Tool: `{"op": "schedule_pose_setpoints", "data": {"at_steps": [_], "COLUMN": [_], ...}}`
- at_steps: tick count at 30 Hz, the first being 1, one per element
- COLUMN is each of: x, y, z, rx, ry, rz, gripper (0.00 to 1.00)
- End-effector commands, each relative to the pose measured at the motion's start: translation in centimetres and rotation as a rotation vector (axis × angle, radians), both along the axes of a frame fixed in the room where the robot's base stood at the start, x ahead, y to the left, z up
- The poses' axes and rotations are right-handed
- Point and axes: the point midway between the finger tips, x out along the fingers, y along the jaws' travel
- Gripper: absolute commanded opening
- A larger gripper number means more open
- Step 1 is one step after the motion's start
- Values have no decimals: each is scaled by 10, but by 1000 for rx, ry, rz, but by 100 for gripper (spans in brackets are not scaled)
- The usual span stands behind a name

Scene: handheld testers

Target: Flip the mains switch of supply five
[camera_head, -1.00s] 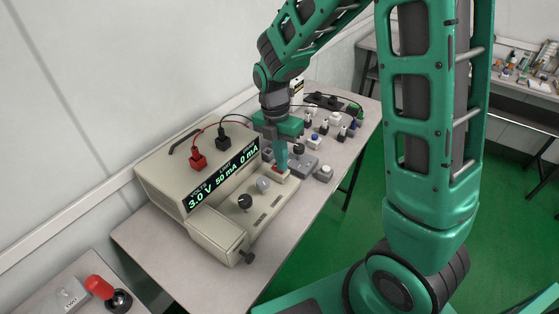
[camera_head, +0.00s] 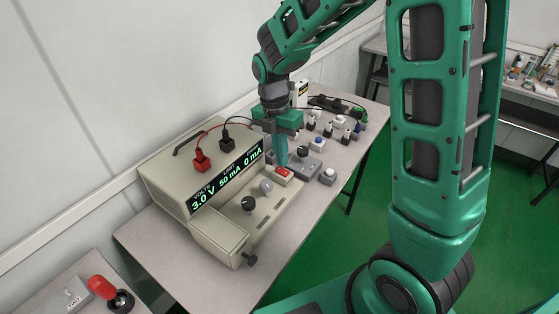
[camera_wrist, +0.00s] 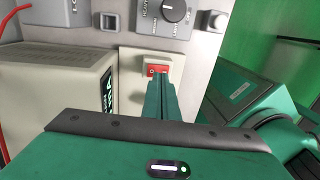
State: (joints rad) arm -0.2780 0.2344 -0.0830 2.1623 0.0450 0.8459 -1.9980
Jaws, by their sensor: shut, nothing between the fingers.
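The beige power supply (camera_head: 172,184) stands on the bench with a lit display (camera_head: 226,177) reading 3.0 V, 50 mA and 0 mA. Its red mains rocker switch (camera_head: 284,172) is at the right end of the low front ledge. In the wrist view the red switch (camera_wrist: 157,69) shows just past the fingertips, partly covered by them. My gripper (camera_head: 281,163) is shut and empty, pointing down at the switch's left side. It also shows in the wrist view (camera_wrist: 161,76). Whether the tips touch the rocker I cannot tell. No number five is readable on the supply.
Red and black plugs (camera_head: 201,160) with leads sit on top of the supply. A red-handled device (camera_head: 103,287) is at lower left.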

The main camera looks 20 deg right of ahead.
Motion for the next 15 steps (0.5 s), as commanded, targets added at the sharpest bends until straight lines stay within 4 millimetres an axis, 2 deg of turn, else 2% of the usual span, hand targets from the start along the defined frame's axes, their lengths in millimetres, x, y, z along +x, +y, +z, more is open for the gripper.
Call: {"op": "schedule_pose_setpoints", "data": {"at_steps": [9, 15], "x": [-5, -9], "y": [-3, -4], "z": [67, 99], "rx": [2, 1], "ry": [-6, -3], "rz": [2, 4], "gripper": [0, 0]}}
